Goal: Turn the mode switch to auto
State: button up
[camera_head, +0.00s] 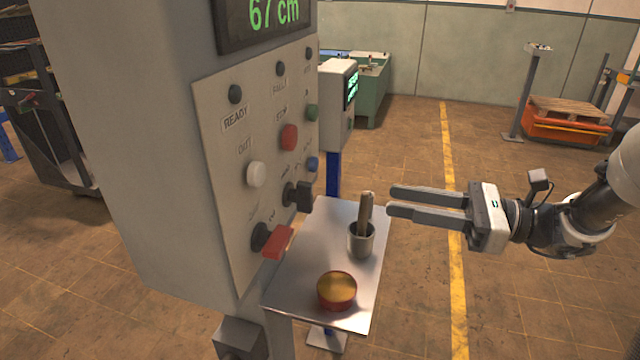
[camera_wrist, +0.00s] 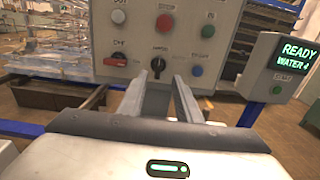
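The mode switch looks to be the black rotary knob (camera_head: 300,195) on the lower part of the grey control panel (camera_head: 225,165). Its small lettering is too blurred to read. In the wrist view the black knob (camera_wrist: 157,65) lies straight ahead, just beyond the fingertips. My gripper (camera_head: 389,200) is open and empty, to the right of the panel with its fingers pointing at it. In the wrist view the two fingers (camera_wrist: 164,82) are apart with nothing between them. In the head view a clear gap separates the fingertips from the knob.
A red-handled switch (camera_head: 272,241), a white button (camera_head: 256,174), a red button (camera_head: 289,137) and a blue button (camera_head: 312,164) surround the knob. A metal shelf (camera_head: 305,265) below juts out, carrying a cup with sticks (camera_head: 361,241) and a round tin (camera_head: 337,291).

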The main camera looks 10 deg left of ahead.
aim_at(312, 186)
jog(key=a, duration=0.5)
jog(key=a+b, duration=0.1)
jog(key=a, duration=0.4)
jog(key=w+a, duration=0.1)
jog(key=a, duration=0.4)
jog(key=shift+w+a, duration=0.1)
jog(key=shift+a, duration=0.3)
grip_shut()
